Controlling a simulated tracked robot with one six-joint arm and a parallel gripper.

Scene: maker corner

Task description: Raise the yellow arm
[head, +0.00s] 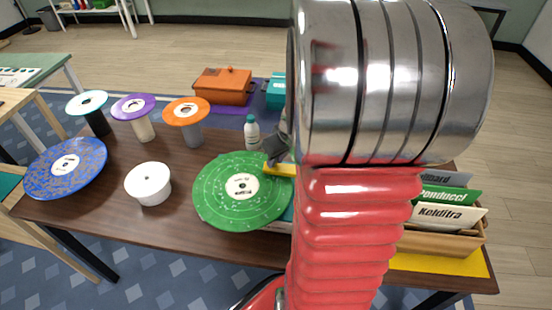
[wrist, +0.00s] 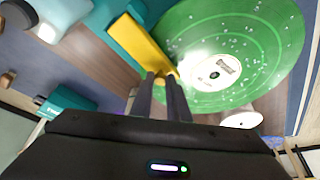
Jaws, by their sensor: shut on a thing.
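The yellow arm (head: 283,169) shows only in part in the head view, at the right edge of a green speckled record (head: 215,200). In the wrist view the yellow arm (wrist: 143,46) runs from a teal mount (wrist: 133,17) to the edge of the green record (wrist: 190,38). My gripper (wrist: 164,77) is shut on the free end of the yellow arm. In the head view my gripper (head: 279,151) is partly hidden behind my red arm. I cannot tell whether the yellow arm touches the record or is above it.
An orange box (head: 222,88) is behind. A file crate (head: 428,240) is at right, partly hidden.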

